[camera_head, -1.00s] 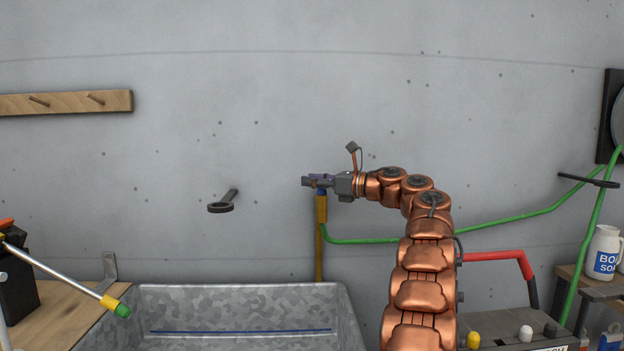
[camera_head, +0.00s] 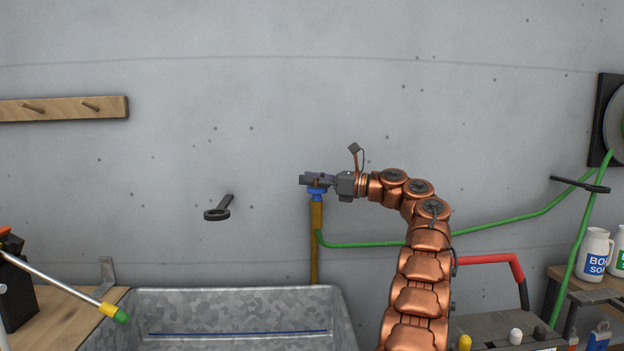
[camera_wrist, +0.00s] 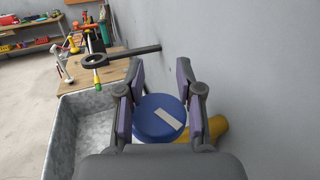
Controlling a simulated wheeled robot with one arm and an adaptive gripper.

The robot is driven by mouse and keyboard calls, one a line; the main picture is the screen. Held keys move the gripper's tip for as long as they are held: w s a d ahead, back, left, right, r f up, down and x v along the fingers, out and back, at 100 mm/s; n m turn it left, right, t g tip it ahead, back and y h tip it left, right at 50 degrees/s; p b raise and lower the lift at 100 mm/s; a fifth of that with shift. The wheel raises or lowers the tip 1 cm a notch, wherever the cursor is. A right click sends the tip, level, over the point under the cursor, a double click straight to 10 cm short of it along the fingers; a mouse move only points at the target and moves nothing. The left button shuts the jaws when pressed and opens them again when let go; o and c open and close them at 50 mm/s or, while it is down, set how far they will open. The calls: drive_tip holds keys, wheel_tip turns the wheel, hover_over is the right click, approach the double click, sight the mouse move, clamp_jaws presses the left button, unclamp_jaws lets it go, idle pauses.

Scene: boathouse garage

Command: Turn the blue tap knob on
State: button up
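The blue tap knob (camera_head: 317,190) sits on top of the brass tap pipe (camera_head: 315,240) against the grey wall. In the wrist view the knob (camera_wrist: 150,112) is a round blue disc with a white stripe slanting down to the right. My gripper (camera_head: 312,180) is just above the knob in the head view. In the wrist view my gripper (camera_wrist: 160,95) is open, with one finger at each side of the knob. The knob's top shows clearly between the fingers; firm contact with the pads cannot be made out.
A galvanised trough (camera_head: 240,297) stands below the tap. A dark ring hook (camera_head: 217,213) juts from the wall to the left. A green hose (camera_head: 370,244) runs from the tap to a reel at right. A red handle (camera_head: 490,259) is right of my arm.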

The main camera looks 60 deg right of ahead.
drive_tip(key=o, duration=0.5)
drive_tip(key=shift+f+b, duration=0.2)
drive_tip(key=shift+b, duration=0.15)
drive_tip(key=shift+w+a+f+m+h+b, duration=0.1)
drive_tip(key=shift+w+f+m+h+b, duration=0.15)
drive_tip(key=shift+f+h+b, duration=0.4)
drive_tip(key=shift+w+f+m+h+b, duration=0.15)
drive_tip(key=shift+m+h+b, duration=0.2)
drive_tip(key=shift+b, duration=0.5)
drive_tip(key=shift+a, duration=0.1)
drive_tip(key=shift+w+d+f+m+h+b, duration=0.15)
drive_tip(key=shift+m+h+b, duration=0.55)
drive_tip(key=shift+h, duration=0.4)
drive_tip(key=shift+s+d+r+m+h+b, duration=0.15)
drive_tip(key=shift+m+h+b, duration=0.55)
drive_tip(key=shift+h, duration=0.4)
drive_tip(key=shift+w+d+f+m+h+b, duration=0.1)
drive_tip(key=shift+m+h+b, duration=0.2)
drive_tip(key=shift+m+h, duration=0.35)
